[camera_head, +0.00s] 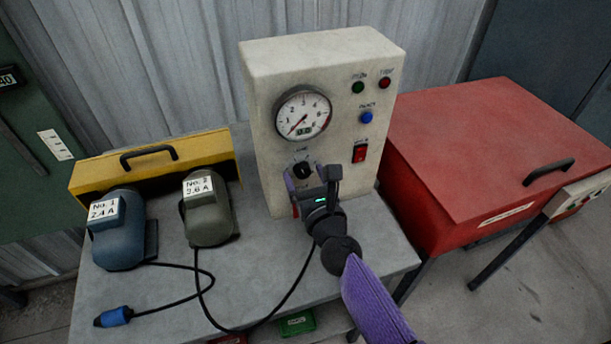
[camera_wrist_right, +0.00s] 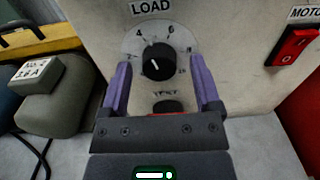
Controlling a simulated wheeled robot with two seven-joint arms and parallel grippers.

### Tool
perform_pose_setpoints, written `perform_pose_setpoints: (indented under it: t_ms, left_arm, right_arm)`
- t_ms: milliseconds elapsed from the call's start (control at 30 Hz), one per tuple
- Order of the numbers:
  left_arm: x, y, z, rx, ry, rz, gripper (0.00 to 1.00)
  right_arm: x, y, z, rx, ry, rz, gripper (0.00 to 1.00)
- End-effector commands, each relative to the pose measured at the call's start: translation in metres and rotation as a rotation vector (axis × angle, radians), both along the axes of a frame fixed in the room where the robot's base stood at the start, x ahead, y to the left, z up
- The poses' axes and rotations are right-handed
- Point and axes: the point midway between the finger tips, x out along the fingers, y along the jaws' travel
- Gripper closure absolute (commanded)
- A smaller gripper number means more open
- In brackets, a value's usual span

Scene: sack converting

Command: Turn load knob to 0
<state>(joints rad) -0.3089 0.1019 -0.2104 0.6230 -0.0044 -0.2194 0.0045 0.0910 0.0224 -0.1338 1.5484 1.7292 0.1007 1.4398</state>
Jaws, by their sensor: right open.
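The load knob (camera_wrist_right: 158,62) is a black round knob under the label LOAD on the cream control box (camera_head: 325,75). In the right wrist view its dial shows 4, 6, 8 and 10; a pale mark seems to point up between 4 and 6, but this is hard to read. The knob also shows in the head view (camera_head: 302,170). My right gripper (camera_head: 312,179) is open, with its two purple fingers on either side of the knob and gaps between. The right wrist view shows these fingers too (camera_wrist_right: 159,66). Whether they reach the knob's depth is unclear. My left gripper is out of view.
Above the knob is a gauge (camera_head: 303,113) with its needle at the low end. A red switch (camera_head: 360,153) sits right of it. Two motors, blue (camera_head: 118,235) and grey-green (camera_head: 208,215), and cables lie left on the grey bench (camera_head: 250,290). A red cabinet (camera_head: 455,140) stands right.

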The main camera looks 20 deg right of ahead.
Motion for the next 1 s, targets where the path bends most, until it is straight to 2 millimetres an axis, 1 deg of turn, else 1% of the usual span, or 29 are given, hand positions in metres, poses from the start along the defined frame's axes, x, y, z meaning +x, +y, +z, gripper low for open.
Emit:
perform_pose_setpoints:
  t_ms: [200,233,267,300,367,400,467,500,600,867,1000]
  left_arm:
    - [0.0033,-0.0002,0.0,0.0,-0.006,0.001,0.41]
    - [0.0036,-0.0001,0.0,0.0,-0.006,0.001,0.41]
    - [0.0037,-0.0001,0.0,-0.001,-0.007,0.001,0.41]
    - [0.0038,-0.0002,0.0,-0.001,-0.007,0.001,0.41]
    - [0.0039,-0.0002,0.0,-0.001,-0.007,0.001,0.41]
    - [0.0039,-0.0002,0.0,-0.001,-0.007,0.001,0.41]
    - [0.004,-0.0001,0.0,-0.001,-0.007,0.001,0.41]
    - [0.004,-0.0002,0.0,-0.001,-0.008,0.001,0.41]
    - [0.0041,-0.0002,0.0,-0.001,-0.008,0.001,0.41]
    - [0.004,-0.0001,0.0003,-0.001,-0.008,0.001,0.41]
    - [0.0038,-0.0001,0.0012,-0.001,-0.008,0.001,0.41]
  right_arm:
    - [0.0008,0.0001,0.0001,-0.001,0.0,0.0,0.19]
    - [0.0008,0.0001,0.0001,-0.001,0.0,0.0,0.23]
    - [0.0007,0.0001,0.0001,-0.001,0.0,0.001,0.3]
    - [0.0007,0.0001,0.0001,-0.001,0.0,0.001,0.38]
    - [0.0006,0.0001,0.0001,-0.001,0.0,0.001,0.51]
    - [0.0006,0.0001,0.0001,-0.001,0.0,0.001,0.59]
    - [0.0006,0.0001,0.0001,-0.001,0.0,0.001,0.72]
    - [0.0005,0.0001,0.0001,-0.001,0.0,0.001,0.81]
    - [0.0005,0.0001,0.0001,-0.001,0.0,0.0,1.0]
    - [0.0005,0.0001,0.0002,-0.016,-0.001,0.0,1.0]
    - [0.0005,0.0,0.0003,-0.065,-0.002,0.0,1.0]
